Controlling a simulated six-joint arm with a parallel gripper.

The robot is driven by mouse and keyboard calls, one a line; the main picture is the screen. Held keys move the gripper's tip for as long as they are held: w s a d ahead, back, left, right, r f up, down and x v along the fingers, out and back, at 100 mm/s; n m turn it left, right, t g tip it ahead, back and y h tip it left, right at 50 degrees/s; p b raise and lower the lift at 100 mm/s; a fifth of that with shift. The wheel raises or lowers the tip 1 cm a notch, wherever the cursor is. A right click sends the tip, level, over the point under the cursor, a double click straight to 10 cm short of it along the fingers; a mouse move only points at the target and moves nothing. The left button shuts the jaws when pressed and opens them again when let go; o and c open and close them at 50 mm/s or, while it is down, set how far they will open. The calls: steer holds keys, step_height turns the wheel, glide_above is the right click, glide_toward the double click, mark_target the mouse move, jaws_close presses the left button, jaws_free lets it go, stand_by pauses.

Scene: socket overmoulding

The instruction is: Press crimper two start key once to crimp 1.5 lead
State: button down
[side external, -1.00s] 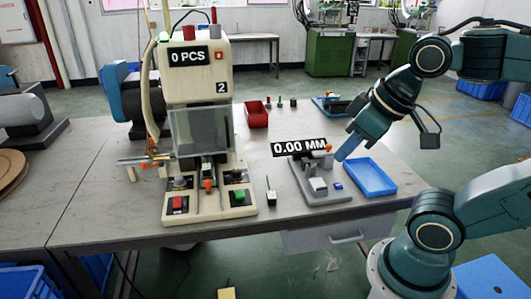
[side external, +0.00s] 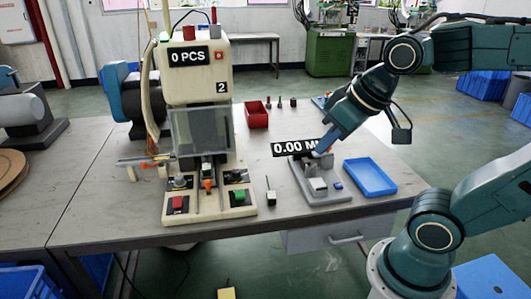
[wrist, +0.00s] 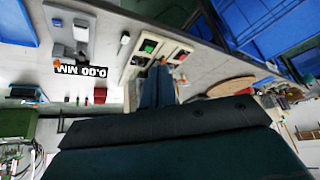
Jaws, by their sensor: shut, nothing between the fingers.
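Crimper two (side external: 195,85) is the cream machine marked 2, with a display reading 0 PCS. On its base are a green key (side external: 240,196) at right and a red key (side external: 178,203) at left. The green key also shows in the wrist view (wrist: 149,46). I cannot read which is the start key. My gripper (side external: 318,152) is shut and empty, to the right of the crimper and apart from its keys. Its tip overlaps the 0.00 MM label. In the wrist view, my closed fingers (wrist: 158,72) hide part of the crimper. I cannot identify the 1.5 lead.
A grey measuring stand (side external: 322,190) with a 0.00 MM label (side external: 293,148) stands below my gripper. A blue tray (side external: 370,178) is to its right, a red bin (side external: 257,115) behind.

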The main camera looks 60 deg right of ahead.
steer(key=w+d+f+m, duration=0.2)
steer(key=w+m, duration=0.1)
steer(key=w, duration=0.6)
steer(key=m+t+h, duration=0.1)
steer(key=m+t, duration=0.2)
steer(key=m, duration=0.4)
glide_above(242, 195)
step_height(242, 195, down, 18)
steer(key=shift+r, duration=0.2)
steer(key=shift+f, duration=4.4)
